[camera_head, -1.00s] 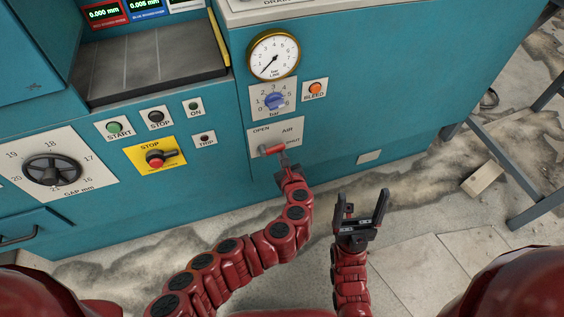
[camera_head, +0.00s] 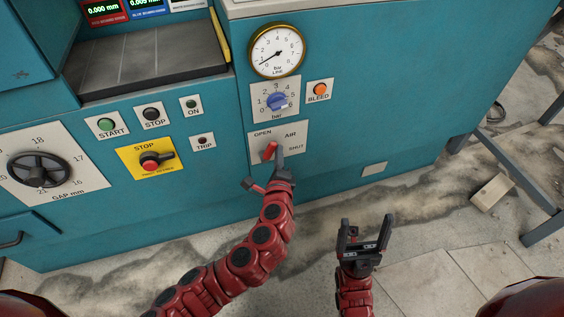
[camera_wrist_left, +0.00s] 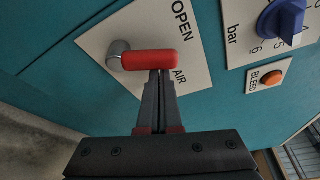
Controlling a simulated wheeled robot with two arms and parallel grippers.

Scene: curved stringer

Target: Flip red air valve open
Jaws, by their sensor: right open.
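The red air valve handle (camera_head: 270,150) is on a white plate marked OPEN, AIR and SHUT on the teal machine. My left gripper (camera_head: 279,149) is at the handle's right side, on the SHUT side. In the left wrist view its fingers (camera_wrist_left: 160,78) are together with their tips against the handle's edge, not visibly around it. My right gripper (camera_head: 364,226) is open and empty, above the floor.
A pressure gauge (camera_head: 277,51), a blue bar knob (camera_head: 276,101) and an orange BLEED button (camera_head: 319,89) sit above the valve. A yellow-backed STOP switch (camera_head: 152,160) is to the left. A metal frame (camera_head: 520,180) stands at the right.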

